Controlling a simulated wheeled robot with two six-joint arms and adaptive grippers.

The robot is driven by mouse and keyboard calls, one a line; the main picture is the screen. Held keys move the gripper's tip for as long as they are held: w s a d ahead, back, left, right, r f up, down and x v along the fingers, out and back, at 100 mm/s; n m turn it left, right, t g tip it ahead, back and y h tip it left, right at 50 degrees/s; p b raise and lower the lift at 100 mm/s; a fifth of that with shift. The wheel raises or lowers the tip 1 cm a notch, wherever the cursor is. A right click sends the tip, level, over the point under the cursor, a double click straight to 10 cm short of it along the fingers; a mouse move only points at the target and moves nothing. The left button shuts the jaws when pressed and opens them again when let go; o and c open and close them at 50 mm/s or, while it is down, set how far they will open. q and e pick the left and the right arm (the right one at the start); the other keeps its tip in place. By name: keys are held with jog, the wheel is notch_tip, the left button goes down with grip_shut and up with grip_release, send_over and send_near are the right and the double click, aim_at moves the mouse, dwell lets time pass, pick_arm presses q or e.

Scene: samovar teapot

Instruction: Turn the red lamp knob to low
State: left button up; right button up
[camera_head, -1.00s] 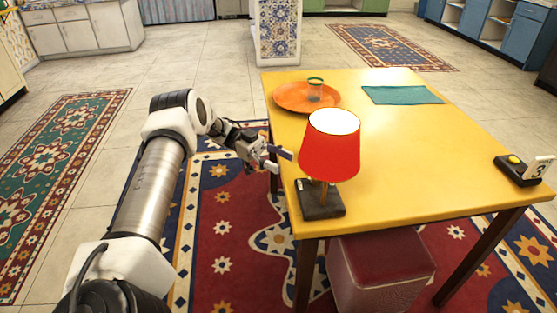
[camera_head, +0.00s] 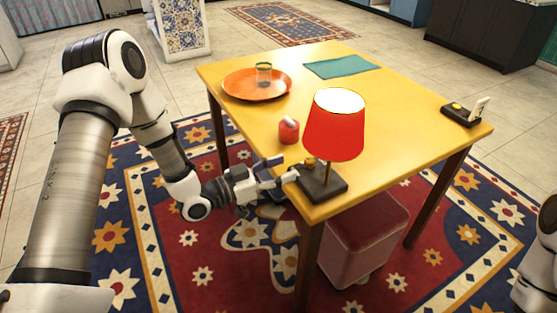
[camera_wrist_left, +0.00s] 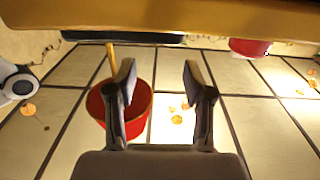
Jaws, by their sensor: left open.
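The lamp has a red shade (camera_head: 333,128) and a dark square base (camera_head: 326,188) at the table's near left corner. A small gold-coloured part (camera_head: 309,162), perhaps the knob, shows on or behind the base; its setting cannot be read. My left gripper (camera_head: 288,170) is open at the table's left edge, close beside the base; whether it touches is unclear. In the upside-down left wrist view, its fingers (camera_wrist_left: 160,75) are apart with nothing between them, and the lamp's red shade (camera_wrist_left: 140,105) and dark base (camera_wrist_left: 120,38) show left of centre. My right gripper is out of view.
A red cylinder with a pale top (camera_head: 289,131) stands behind the lamp on the yellow table (camera_head: 400,115).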

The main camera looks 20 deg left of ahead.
aim_at(306, 162)
pick_arm(q)
jog(key=shift+d+f, duration=0.15)
jog(key=shift+d, duration=0.05)
jog(key=x, duration=0.7)
jog(key=shift+w+d, duration=0.25)
jog(key=shift+d, duration=0.05)
grip_shut()
